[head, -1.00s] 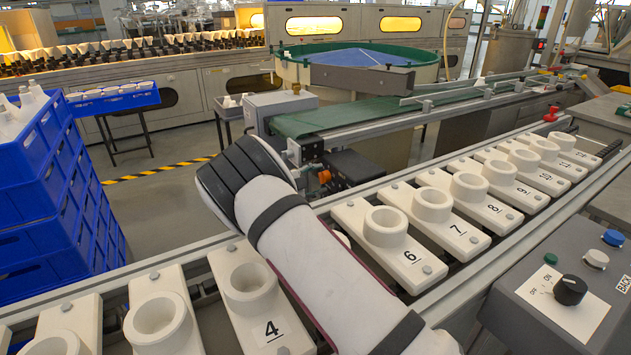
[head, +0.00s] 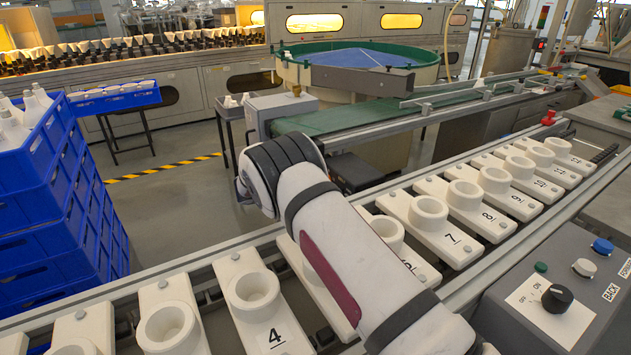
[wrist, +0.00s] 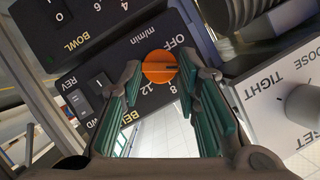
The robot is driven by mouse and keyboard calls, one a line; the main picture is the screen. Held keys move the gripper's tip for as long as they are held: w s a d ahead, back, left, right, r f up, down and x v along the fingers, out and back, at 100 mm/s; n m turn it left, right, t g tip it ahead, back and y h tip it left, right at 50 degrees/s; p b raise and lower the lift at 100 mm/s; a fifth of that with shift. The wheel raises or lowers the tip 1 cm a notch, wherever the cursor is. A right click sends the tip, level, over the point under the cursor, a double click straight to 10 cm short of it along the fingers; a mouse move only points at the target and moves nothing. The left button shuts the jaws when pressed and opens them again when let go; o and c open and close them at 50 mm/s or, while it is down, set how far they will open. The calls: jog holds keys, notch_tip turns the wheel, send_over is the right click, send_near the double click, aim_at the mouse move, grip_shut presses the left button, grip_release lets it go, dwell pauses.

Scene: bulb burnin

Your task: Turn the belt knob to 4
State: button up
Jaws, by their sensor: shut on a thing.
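The orange belt knob (wrist: 158,67) shows in the wrist view on a black panel (wrist: 112,82) lettered "BEL…", the rest hidden. My gripper (wrist: 160,80) has its green-padded fingers on either side of the knob, shut on it. A dark pointer line on the knob points right in the picture, toward the right finger. "OFF" shows above the line, "8" and "12" below the knob. No 4 is visible on the dial. In the head view my arm hides the gripper and knob.
A "BOWL" panel (wrist: 80,25) lies upper left, a rocker switch (wrist: 85,95) marked "REV" left of the knob. A white box (wrist: 275,110) with a grey knob and "TIGHT" label is close on the right. In the head view, numbered white holders (head: 440,225) line a conveyor under my arm.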

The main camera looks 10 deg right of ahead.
jog(key=shift+a, duration=0.1)
jog(key=o, duration=1.2)
jog(key=shift+c, duration=0.2)
